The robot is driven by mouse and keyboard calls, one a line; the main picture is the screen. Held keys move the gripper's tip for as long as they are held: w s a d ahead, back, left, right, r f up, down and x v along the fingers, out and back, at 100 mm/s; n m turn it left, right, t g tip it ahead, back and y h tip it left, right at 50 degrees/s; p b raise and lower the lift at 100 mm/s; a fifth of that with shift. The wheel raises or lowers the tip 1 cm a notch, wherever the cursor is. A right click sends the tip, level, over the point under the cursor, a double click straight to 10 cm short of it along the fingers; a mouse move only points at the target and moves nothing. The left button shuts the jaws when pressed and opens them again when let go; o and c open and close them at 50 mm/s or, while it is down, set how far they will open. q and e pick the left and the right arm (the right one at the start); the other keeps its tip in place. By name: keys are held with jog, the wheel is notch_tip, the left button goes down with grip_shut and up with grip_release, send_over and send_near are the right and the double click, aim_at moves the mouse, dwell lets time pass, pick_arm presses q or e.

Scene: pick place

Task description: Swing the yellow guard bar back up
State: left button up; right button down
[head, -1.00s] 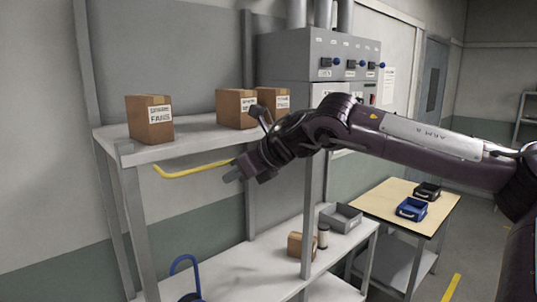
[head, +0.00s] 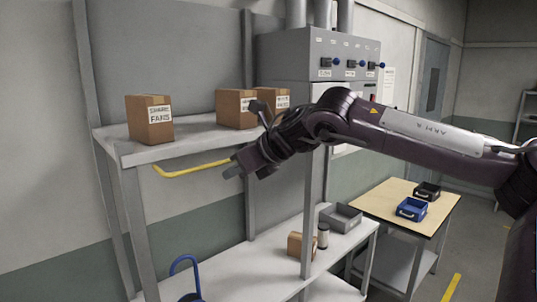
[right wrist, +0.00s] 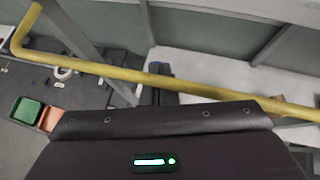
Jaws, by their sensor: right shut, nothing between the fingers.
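The yellow guard bar (head: 190,171) hangs just below the front edge of the upper shelf in the head view, its bent end at the left. Its right part is hidden behind my right gripper (head: 236,170). In the right wrist view the bar (right wrist: 150,78) runs across the picture from upper left to lower right, just beyond the dark gripper body. My right gripper is shut and empty, close to the bar. I cannot tell whether it touches the bar. My left gripper is not in view.
The upper shelf (head: 180,150) carries a box labelled spare fans (head: 150,120) and two more boxes (head: 236,107) farther right. A grey cabinet (head: 310,60) stands behind. The lower shelf (head: 260,265) holds a small box and a grey bin. A side table (head: 385,205) holds two small trays.

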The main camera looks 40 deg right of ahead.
jog(key=shift+r, duration=2.25)
jog(key=shift+w+r, duration=0.2)
jog(key=shift+r, duration=0.5)
jog(key=shift+w+r, duration=0.2)
jog(key=shift+r, duration=0.55)
